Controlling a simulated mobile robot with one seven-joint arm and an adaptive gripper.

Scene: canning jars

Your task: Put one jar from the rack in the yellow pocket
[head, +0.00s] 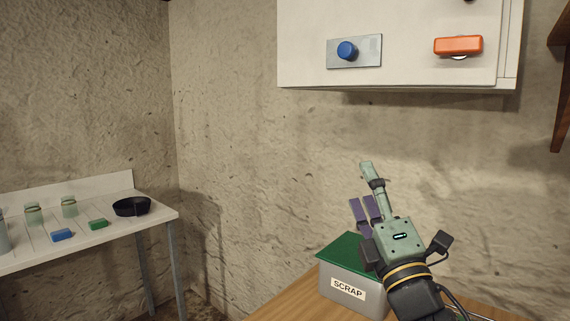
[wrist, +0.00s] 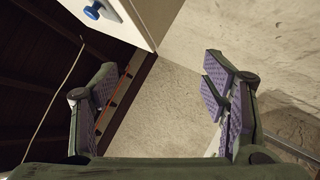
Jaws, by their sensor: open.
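Two pale green glass jars, one jar (head: 33,213) and another jar (head: 69,206), stand on the white table at the far left of the head view. I cannot tell whether they stand in a rack. No yellow pocket shows in either view. My gripper (head: 367,188) is raised at the right, above and beside the scrap bin and far from the jars. In the wrist view my gripper (wrist: 165,95) has its purple-padded fingers wide apart with nothing between them.
A grey bin marked SCRAP with a green lid (head: 342,250) stands on a wooden top (head: 283,303). The white table (head: 155,216) holds a black dish (head: 131,206), a blue block (head: 62,235) and a green block (head: 98,224). A white cabinet (head: 400,18) hangs above.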

